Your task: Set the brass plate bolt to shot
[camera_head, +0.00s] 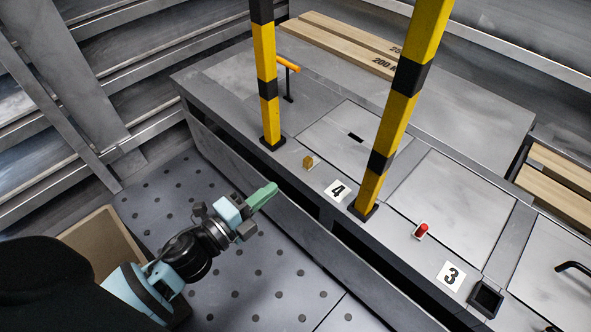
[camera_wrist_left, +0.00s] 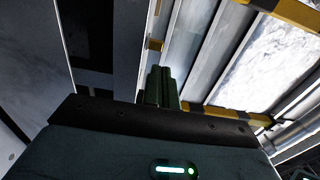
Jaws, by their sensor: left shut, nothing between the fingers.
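A small brass-coloured piece (camera_head: 308,162), which looks like the brass plate bolt, sits on the bench edge strip between a yellow-black post and the number 4 label. It is too small to tell its setting. In the left wrist view a small brass piece (camera_wrist_left: 155,45) shows just beyond the fingertips. My left gripper (camera_head: 270,190) has green fingers, shut and empty. It is in front of the bench edge, to the left of and below the brass piece in the head view, apart from it. The fingers also show in the wrist view (camera_wrist_left: 161,82). My right gripper is not in view.
Two yellow-black posts (camera_head: 266,80) (camera_head: 399,110) rise from the bench, on either side of the brass piece. A red knob (camera_head: 421,230) sits near the number 3 label (camera_head: 451,275). An orange-handled lever (camera_head: 289,65) stands behind the left post.

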